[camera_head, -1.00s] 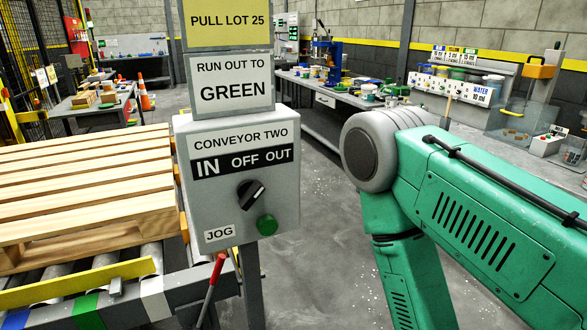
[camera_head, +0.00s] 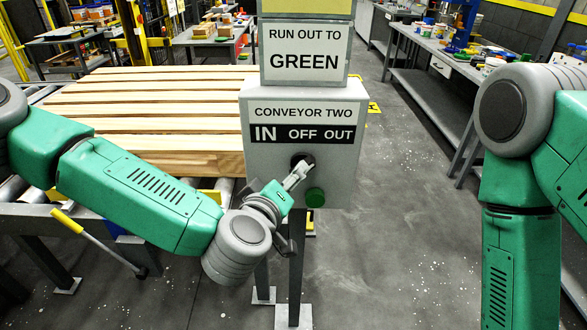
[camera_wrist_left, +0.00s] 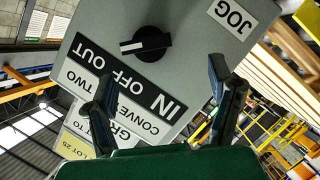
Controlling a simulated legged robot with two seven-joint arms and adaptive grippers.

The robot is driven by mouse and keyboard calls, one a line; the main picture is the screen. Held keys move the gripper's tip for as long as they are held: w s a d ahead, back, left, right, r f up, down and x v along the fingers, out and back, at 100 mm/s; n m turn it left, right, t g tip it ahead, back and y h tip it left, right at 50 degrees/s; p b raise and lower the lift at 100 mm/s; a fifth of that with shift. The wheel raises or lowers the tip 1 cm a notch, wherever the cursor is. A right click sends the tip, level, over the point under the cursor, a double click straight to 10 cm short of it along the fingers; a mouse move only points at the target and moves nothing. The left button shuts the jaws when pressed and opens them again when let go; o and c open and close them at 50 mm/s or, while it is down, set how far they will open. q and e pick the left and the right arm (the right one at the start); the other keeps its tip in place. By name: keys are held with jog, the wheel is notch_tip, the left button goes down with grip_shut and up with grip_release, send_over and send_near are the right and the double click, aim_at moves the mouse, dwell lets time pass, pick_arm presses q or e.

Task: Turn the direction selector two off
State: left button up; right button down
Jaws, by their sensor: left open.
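The grey conveyor two control box (camera_head: 262,165) stands on a post, with IN, OFF and OUT printed on it. Its black selector knob (camera_head: 303,159) is partly hidden by my left gripper in the head view. In the left wrist view the knob (camera_wrist_left: 147,44) shows whole, its white mark towards the OUT side. My left gripper (camera_head: 293,179) is in front of the box near the knob. In the wrist view its two fingers (camera_wrist_left: 160,80) are spread and empty, with the knob ahead of them, apart from both. My right gripper is out of view; only my right arm shows.
A green button (camera_head: 315,197) sits below and right of the knob. A JOG label (camera_wrist_left: 235,17) shows in the wrist view. Signs (camera_head: 304,52) stand above the box. A wooden pallet (camera_head: 150,113) lies on rollers at left. Floor right of the post is clear.

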pick_arm(q)
jog(key=w+d, duration=0.1)
jog(key=w+d+f, duration=0.1)
jog(key=w+d, duration=0.3)
jog(key=shift+w+d+f, duration=0.1)
jog(key=shift+d+f, duration=0.15)
jog(key=shift+w, duration=0.25)
jog(key=a, duration=0.3)
jog(key=shift+w+f, duration=0.15)
jog(key=shift+w, duration=0.1)
jog(key=shift+a, duration=0.15)
jog(key=c, duration=0.5)
jog(key=shift+s+d, duration=0.25)
jog(key=shift+d, duration=0.6)
jog(key=c, duration=0.7)
jog(key=shift+d, duration=0.25)
jog(key=shift+f, duration=0.1)
jog(key=shift+w+a, duration=0.2)
jog(key=shift+a, duration=0.1)
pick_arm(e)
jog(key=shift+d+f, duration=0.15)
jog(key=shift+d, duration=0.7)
